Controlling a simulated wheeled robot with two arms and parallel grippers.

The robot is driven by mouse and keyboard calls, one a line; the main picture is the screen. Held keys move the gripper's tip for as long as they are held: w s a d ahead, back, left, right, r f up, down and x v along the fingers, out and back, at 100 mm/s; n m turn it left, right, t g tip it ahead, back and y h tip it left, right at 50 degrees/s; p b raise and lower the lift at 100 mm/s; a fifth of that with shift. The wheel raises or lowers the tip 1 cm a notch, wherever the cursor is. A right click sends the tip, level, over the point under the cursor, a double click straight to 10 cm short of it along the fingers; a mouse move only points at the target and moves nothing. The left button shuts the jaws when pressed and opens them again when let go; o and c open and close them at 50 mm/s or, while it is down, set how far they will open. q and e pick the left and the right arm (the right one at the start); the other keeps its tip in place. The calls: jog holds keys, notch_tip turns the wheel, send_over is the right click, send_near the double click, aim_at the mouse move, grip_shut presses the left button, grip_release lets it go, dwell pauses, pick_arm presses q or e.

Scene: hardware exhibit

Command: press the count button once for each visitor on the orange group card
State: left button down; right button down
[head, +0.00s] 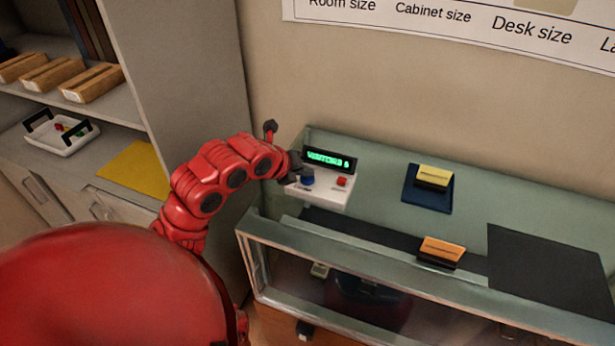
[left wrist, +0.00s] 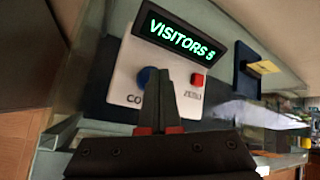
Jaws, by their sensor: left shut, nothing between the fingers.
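The counter box (head: 325,190) is white, with a dark display (head: 330,159) in green letters. In the left wrist view the display (left wrist: 178,36) appears to read VISITORS 5. The blue button (head: 307,181), labelled "CO…" with the rest hidden, also shows in the left wrist view (left wrist: 146,77). A red button (head: 342,181) is to its right. My left gripper (head: 298,174) is shut and empty at the blue button; contact cannot be told. Its fingers (left wrist: 166,78) partly cover the button. The orange card (head: 443,249) stands on the glass case; its writing is unreadable. My right gripper is out of view.
A yellow card (head: 433,176) stands on a dark blue mat (head: 413,198) on the glass case (head: 390,236). A dark panel (head: 545,272) lies at the right. Shelves at left hold wooden blocks (head: 90,83) and a white tray (head: 62,142).

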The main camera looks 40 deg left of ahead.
aim_at(305, 181)
pick_arm(q)
jog(key=shift+r, duration=0.6)
jog(key=shift+r, duration=0.1)
jog(key=shift+r, duration=2.4)
jog(key=shift+s+f, duration=0.1)
